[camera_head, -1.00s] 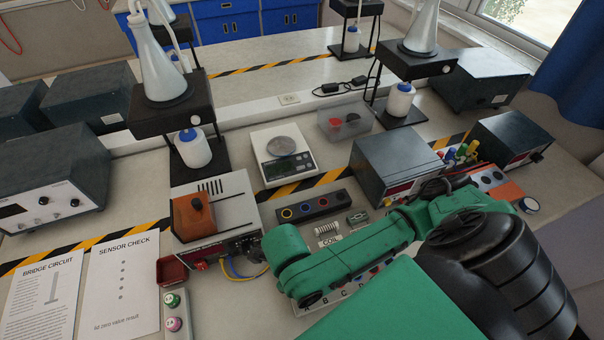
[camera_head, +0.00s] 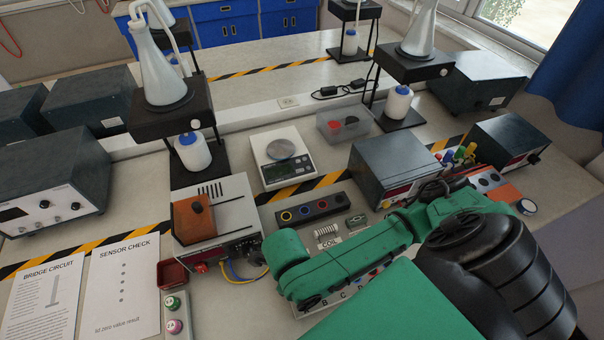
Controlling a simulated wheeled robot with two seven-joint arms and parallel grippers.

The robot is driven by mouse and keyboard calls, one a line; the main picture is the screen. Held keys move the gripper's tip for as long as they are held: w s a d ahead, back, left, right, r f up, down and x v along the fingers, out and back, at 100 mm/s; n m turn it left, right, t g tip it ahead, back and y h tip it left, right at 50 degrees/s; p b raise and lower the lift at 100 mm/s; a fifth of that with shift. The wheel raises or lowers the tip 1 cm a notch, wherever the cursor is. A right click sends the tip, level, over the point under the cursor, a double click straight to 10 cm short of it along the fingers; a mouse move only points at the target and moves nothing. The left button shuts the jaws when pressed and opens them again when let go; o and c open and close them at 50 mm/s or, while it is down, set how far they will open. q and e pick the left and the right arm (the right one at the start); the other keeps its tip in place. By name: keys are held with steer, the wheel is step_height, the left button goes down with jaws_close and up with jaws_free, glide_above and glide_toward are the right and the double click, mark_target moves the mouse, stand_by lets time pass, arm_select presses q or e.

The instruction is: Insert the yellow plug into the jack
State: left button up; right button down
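A row of small coloured plugs stands at the right, by the orange-edged panel; a yellow plug (camera_head: 448,157) is among them, small and partly crowded by its neighbours. A black strip with coloured ring sockets (camera_head: 304,211) lies in the middle of the bench, with a yellow ring (camera_head: 286,216) at its left end. I cannot tell which jack is meant. My green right arm comes in from the lower right and bends across the front of the bench. Its gripper is hidden from this view. My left gripper is out of view.
A lettered board (camera_head: 318,304) lies partly under my arm. A grey box (camera_head: 392,165) stands between the strip and the plugs. A power unit (camera_head: 228,215) with cables stands left of the strip. A scale (camera_head: 284,170) sits behind. Papers (camera_head: 120,275) lie at left.

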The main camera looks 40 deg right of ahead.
steer(key=shift+f, duration=0.1)
stand_by(0.5)
steer(key=shift+f, duration=0.45)
stand_by(0.4)
steer(key=shift+f, duration=0.65)
stand_by(0.4)
steer(key=shift+c, duration=0.9)
jaws_free()
